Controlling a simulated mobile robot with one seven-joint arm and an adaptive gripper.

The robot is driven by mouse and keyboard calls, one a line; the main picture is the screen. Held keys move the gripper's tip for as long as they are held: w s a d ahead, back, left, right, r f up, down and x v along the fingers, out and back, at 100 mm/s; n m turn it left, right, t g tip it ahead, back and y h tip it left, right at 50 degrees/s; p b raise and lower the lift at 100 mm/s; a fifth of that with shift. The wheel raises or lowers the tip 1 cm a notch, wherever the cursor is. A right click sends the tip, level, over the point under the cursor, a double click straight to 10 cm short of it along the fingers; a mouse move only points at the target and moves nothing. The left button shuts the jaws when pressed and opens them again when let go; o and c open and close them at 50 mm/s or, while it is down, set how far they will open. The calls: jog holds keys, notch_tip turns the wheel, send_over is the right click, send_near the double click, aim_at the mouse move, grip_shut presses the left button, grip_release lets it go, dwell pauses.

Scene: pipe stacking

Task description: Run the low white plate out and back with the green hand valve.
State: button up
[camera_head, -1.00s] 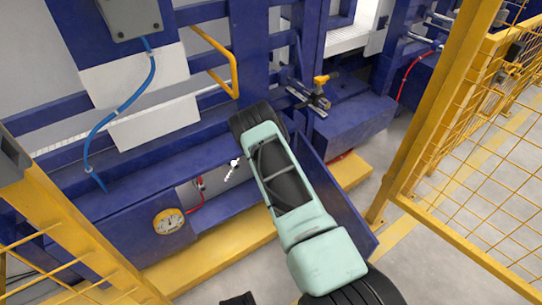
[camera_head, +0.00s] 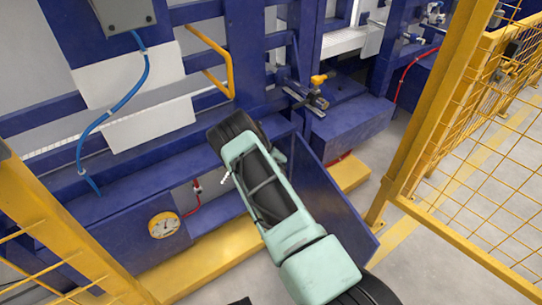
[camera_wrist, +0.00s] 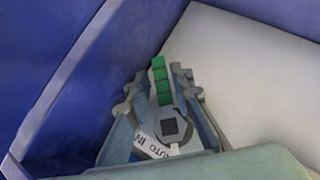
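In the wrist view the green hand valve (camera_wrist: 160,82) is a segmented green lever above a grey body with a dark square and an "AUTO IN" label. My gripper (camera_wrist: 160,78) has its fingers apart, one on each side of the green lever. I cannot tell whether they touch it. A broad white plate (camera_wrist: 250,75) fills the right of that view. In the head view a low white plate (camera_head: 150,126) hangs on the blue frame, left of my arm. My gripper is mostly hidden behind my arm there, and the green valve does not show.
Blue frame beams and a ledge (camera_head: 110,195) surround the spot. A yellow handle (camera_head: 222,70), blue hose (camera_head: 118,112), gauge (camera_head: 164,225) and red hose (camera_head: 194,205) are nearby. Yellow mesh fencing (camera_head: 470,160) stands at right, with more at lower left.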

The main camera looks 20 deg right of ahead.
jog(key=shift+o, duration=0.5)
jog(key=shift+a, duration=0.1)
jog(key=v, duration=1.2)
dwell(0.9)
